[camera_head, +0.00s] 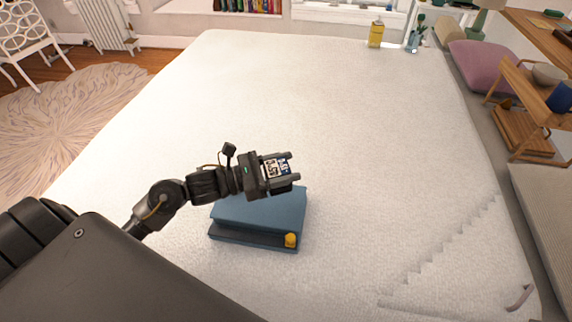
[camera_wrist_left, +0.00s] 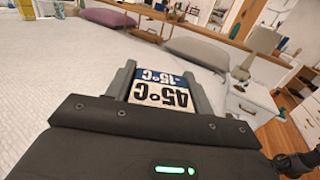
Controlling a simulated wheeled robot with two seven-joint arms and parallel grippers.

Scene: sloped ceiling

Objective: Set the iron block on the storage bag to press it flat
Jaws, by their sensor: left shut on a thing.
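The storage bag (camera_head: 262,208) appears to be the blue, flat, box-like item lying on the white surface, with a dark front side and a yellow piece at its front right corner. My left gripper (camera_head: 280,168) is shut on a small block with a black, white and blue printed label, which I take for the iron block (camera_head: 272,168). In the left wrist view the block (camera_wrist_left: 162,92) sits between the fingers, its "45°C" print showing. The gripper and block appear above the bag's far edge; the exact height is unclear. My right gripper is not in view.
The broad white textured surface (camera_head: 330,100) is clear around the bag. A yellow bottle (camera_head: 376,33) and a glass with a plant (camera_head: 413,40) stand at its far edge. A purple cushion (camera_head: 482,58) and wooden shelves (camera_head: 525,90) are to the right.

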